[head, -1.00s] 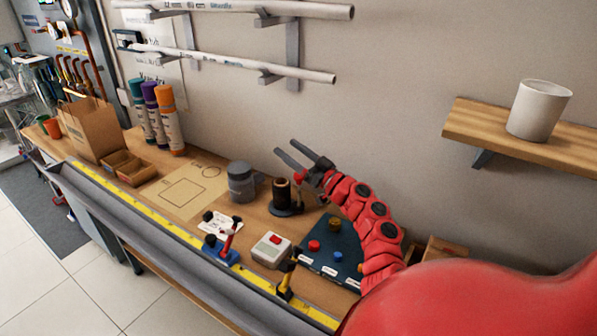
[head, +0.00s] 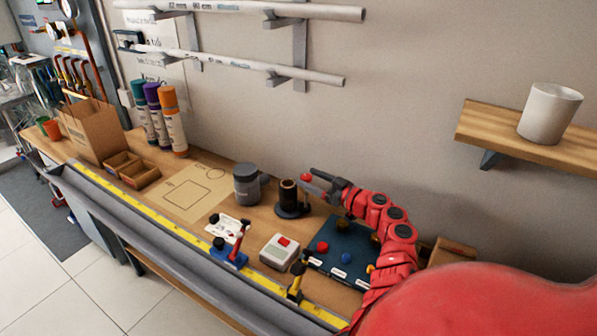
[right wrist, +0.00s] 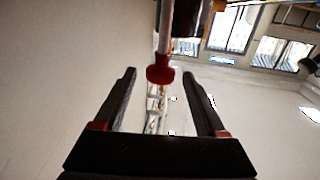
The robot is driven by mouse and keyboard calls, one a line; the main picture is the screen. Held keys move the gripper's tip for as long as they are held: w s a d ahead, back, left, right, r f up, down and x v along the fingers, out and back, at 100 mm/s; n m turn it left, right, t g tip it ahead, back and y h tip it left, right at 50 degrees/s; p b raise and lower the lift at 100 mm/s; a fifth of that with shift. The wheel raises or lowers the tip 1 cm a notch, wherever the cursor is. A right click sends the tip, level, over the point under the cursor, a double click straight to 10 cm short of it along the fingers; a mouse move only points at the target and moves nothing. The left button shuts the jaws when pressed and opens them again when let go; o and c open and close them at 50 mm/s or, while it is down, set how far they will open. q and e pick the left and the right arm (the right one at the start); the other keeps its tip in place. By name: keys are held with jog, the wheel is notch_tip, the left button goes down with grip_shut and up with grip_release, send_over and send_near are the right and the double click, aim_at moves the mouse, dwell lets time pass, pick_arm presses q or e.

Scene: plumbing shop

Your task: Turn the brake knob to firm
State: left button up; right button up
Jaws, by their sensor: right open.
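A dark spool-like cylinder (head: 288,194) stands upright on a round dark base on the bench. A small red knob (head: 305,177) shows just right of its top. In the right wrist view the red knob (right wrist: 160,72) sits on a pale rod below a dark cylinder. My right gripper (head: 312,181) is open, its fingers on either side of the red knob in view; I cannot tell whether they touch it. A dark blue board (head: 330,263) with white labels carries a red knob (head: 323,247) and a blue knob (head: 346,258). I cannot tell which is the brake knob. My left gripper is not in view.
A grey can (head: 246,184) stands left of the spool. A white box with a red button (head: 279,251), a blue-based stand with a red lever (head: 232,252) and a yellow-and-black stand (head: 296,284) line the front. A shelf with a white cup (head: 550,113) is at right.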

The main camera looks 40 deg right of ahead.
jog(key=w, duration=0.5)
jog(key=shift+a, duration=0.4)
grip_shut()
